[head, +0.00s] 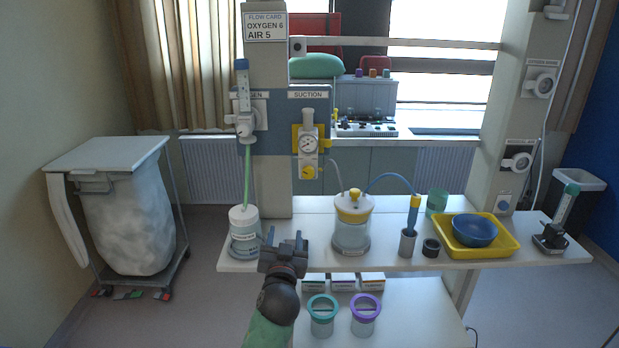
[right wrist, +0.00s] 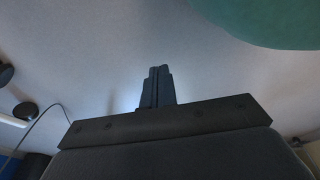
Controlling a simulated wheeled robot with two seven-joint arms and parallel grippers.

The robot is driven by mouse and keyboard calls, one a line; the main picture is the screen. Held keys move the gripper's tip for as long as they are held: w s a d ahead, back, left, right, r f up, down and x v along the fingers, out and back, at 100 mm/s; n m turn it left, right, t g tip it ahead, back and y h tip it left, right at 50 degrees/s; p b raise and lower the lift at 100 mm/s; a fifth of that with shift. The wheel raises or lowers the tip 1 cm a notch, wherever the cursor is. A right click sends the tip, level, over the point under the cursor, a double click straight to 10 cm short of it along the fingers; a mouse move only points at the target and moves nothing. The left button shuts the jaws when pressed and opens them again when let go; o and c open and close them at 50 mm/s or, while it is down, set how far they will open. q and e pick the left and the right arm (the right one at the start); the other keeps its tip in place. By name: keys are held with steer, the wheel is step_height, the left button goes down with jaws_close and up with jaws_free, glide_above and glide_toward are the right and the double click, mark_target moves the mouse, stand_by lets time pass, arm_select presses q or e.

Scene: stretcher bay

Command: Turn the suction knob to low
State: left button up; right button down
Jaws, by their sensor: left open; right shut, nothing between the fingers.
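The suction unit (head: 308,146) hangs on the panel under a "SUCTION" label, with a round dial gauge. Its yellow suction knob (head: 308,172) is at the bottom of the unit; its setting is too small to read. My left gripper (head: 287,238) is open and empty in the head view, at the front edge of the shelf, below and a little left of the knob and well apart from it. My right gripper (right wrist: 157,72) shows only in the right wrist view, shut with nothing in it, away from the suction unit.
The oxygen flowmeter (head: 243,105) hangs left of the suction unit, with a green tube to a white-lidded bottle (head: 244,228).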

mark_target(308, 175)
arm_select(q)
steer(key=w+d+r+t+p, duration=0.1)
steer(key=w+d+r, duration=0.1)
steer(key=w+r, duration=0.1)
steer(key=w+d+r+m+t+h+p, duration=0.1)
steer(key=w+r, duration=0.2)
steer(key=r, duration=0.2)
steer(key=w+d+r+h+p, duration=0.1)
steer(key=w+d+r+p, duration=0.1)
steer(key=w+r, duration=0.1)
steer(key=shift+d+r+m+t, duration=0.3)
steer(key=shift+r+m+t, duration=0.1)
steer(key=shift+r, duration=0.2)
steer(key=shift+w, duration=0.25)
arm_select(e)
steer(key=s+d+f, duration=0.1)
steer(key=s, duration=0.9)
steer(key=shift+d+f+g, duration=0.3)
steer(key=shift+f+g, duration=0.05)
steer(key=shift+g, duration=0.05)
arm_select(q)
steer(key=c, duration=1)
arm_select(e)
steer(key=shift+w, duration=0.1)
